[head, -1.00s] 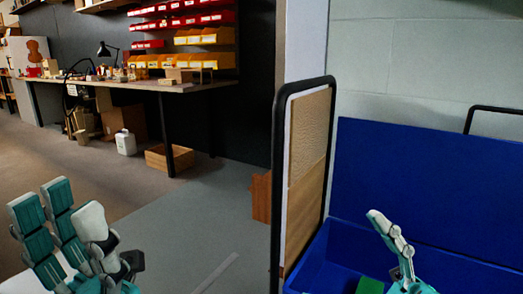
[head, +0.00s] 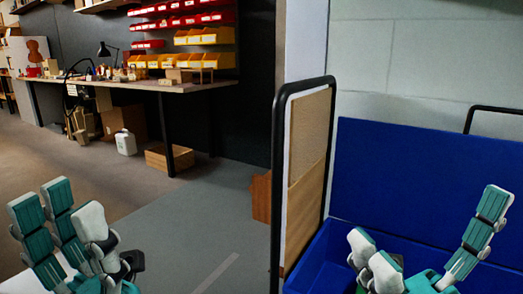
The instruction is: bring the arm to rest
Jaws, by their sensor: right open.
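My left gripper (head: 82,225) is at the lower left of the head view, with its teal and white fingers pointing up. Its fingers are spread and nothing shows between them. My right gripper (head: 428,240) is at the lower right, in front of the blue bin (head: 322,262). It is open, with one long finger up on the right and two shorter finger ends on the left. Nothing is held in it. A small bit of a green thing (head: 398,259) shows behind its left fingers; most of it is hidden.
A black-framed cart panel (head: 308,160) stands upright at the bin's left side. A workbench (head: 150,86) with a lamp, small items and red and yellow bins above is at the back left. A wooden crate (head: 168,158) and white jug (head: 126,143) stand on the floor. The grey floor between is clear.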

